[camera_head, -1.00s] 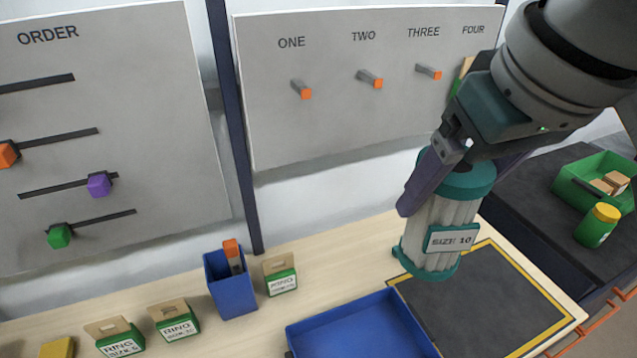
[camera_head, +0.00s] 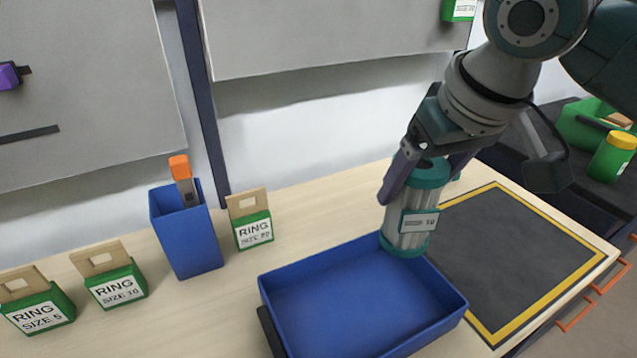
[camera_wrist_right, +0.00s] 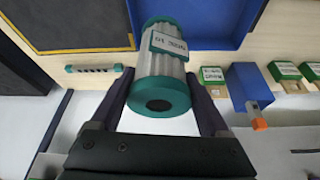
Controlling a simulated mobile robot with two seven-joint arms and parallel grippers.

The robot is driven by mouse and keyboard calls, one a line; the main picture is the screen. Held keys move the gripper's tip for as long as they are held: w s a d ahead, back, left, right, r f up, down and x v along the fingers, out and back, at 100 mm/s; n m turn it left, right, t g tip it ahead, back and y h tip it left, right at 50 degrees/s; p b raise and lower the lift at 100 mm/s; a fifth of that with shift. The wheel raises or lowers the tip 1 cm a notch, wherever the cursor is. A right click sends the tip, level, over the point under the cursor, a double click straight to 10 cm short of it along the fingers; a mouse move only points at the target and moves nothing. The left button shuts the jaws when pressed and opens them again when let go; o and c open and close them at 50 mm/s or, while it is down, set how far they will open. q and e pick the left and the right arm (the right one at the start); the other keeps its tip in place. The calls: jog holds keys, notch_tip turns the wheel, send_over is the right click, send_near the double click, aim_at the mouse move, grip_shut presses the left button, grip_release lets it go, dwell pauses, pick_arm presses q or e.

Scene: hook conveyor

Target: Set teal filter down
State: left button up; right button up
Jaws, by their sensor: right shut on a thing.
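The teal filter (camera_head: 409,218) is a pleated pale cylinder with teal end caps and a "SIZE 10" label. It is upright in the head view, between the blue tray and the dark mat. My right gripper (camera_head: 428,170) is shut on it near its top cap. In the right wrist view the filter (camera_wrist_right: 166,71) sits between the two fingers. Its lower end is at the back right corner of the blue tray (camera_head: 285,290); I cannot tell whether it touches the table or tray. My left gripper is not in view.
A dark mat with a yellow border (camera_head: 530,255) lies right of the filter. A blue bin (camera_head: 187,245) and several green ring boxes (camera_head: 117,287) stand to the left. A green crate (camera_head: 585,122) and a yellow-lidded jar (camera_head: 612,157) are at the far right. The tray looks empty.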

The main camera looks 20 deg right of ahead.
aim_at(405, 237)
notch_tip(405, 237, down, 9)
jog(key=shift+f+b, duration=0.15)
jog(key=shift+b, duration=0.45)
notch_tip(405, 237, down, 4)
jog(key=shift+b, duration=0.45)
jog(key=shift+f, duration=0.1)
jog(key=o, duration=1.5)
jog(key=shift+c, duration=0.2)
